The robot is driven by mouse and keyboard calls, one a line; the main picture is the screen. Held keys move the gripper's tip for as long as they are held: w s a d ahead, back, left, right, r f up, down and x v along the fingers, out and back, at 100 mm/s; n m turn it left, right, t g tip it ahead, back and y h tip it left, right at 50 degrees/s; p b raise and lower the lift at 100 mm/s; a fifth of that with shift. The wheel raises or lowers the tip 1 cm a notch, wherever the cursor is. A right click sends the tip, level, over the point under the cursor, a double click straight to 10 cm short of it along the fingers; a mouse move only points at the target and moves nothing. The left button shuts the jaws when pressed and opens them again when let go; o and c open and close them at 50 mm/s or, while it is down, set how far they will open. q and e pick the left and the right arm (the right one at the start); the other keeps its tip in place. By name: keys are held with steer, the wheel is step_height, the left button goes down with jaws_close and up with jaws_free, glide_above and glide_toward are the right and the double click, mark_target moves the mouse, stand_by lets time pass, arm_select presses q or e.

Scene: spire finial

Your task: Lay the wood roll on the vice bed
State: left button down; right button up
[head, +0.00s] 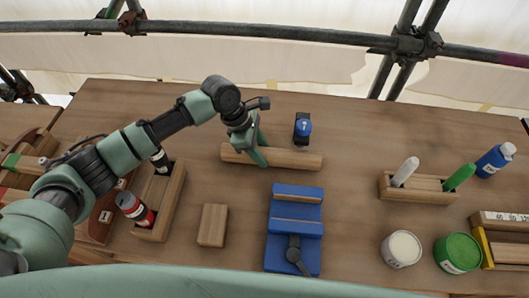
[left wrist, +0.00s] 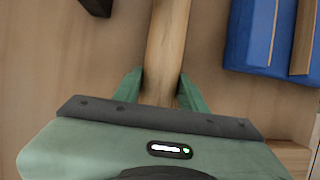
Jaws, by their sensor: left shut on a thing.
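The wood roll (head: 295,161) is a long pale bar lying crosswise behind the vice in the head view. My left gripper (head: 258,152) comes down on it left of its middle and is shut on it. In the left wrist view the wood roll (left wrist: 166,45) runs between the fingers of my left gripper (left wrist: 160,92). I cannot tell whether the roll touches the table. The blue vice (head: 294,225) stands in front of the roll, with a wood-faced bed and a dark handle. It also shows in the left wrist view (left wrist: 249,35). My right gripper is out of view.
A wood block (head: 212,225) lies left of the vice. A wooden tray (head: 172,205) holds a red-and-white can (head: 134,209). A small dark stand with a blue top (head: 303,127) is behind the roll. A marker holder (head: 425,190), white tub (head: 401,249) and green tub (head: 458,252) stand right.

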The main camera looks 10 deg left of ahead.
arm_select(q)
steer(key=shift+d+f, duration=0.55)
steer(key=shift+f, duration=0.15)
steer(key=shift+a, duration=0.1)
steer(key=c, duration=0.8)
jaws_free()
steer(key=shift+f, duration=0.15)
